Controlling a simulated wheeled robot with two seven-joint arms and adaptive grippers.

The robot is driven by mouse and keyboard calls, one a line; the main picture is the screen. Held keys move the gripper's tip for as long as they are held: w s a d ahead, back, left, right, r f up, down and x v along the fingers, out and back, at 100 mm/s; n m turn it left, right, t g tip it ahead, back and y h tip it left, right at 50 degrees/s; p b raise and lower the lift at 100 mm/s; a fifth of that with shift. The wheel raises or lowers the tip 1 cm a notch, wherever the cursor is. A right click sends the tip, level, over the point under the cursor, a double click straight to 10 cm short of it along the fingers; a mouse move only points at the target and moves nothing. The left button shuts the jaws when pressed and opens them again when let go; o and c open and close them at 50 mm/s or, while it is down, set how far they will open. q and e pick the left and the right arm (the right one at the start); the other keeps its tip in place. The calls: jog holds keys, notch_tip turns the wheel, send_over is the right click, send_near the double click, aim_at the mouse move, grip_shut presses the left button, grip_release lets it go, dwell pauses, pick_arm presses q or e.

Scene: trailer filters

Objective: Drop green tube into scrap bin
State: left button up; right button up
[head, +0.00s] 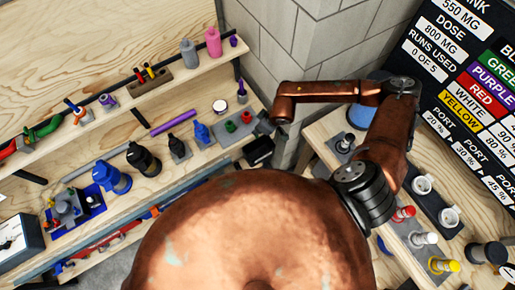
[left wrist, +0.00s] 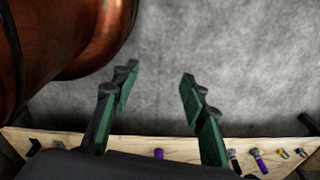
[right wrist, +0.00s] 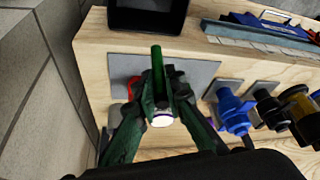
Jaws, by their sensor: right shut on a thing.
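In the right wrist view a slim green tube (right wrist: 156,62) stands up between the dark green fingers of my right gripper (right wrist: 160,88), which is shut on it over the bench. My left gripper (left wrist: 160,80) is open and empty above grey floor.
A grey plate (right wrist: 192,76) lies under the right gripper, with a red cup (right wrist: 133,87) and a white-and-purple jar (right wrist: 162,120) close by. A blue pump-like part (right wrist: 232,110) stands to the right. In the head view a purple tube (head: 173,122) lies on the bench.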

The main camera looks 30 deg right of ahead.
pick_arm(q)
jog(key=s+f+b, duration=0.1)
jog(key=f+b, duration=0.1)
jog(key=shift+s+a+b, duration=0.15)
jog(key=shift+b, duration=0.15)
pick_arm(e)
notch_tip(320, 180, down, 9)
jog(key=s+d+n, duration=0.1)
jog(key=s, duration=0.1)
jog(key=shift+d+f, duration=0.15)
jog(key=shift+d, duration=0.2)
jog(key=o, duration=0.8)
jog(key=shift+o, duration=0.2)
jog(key=v, duration=1.2)
jog(key=shift+d, duration=0.25)
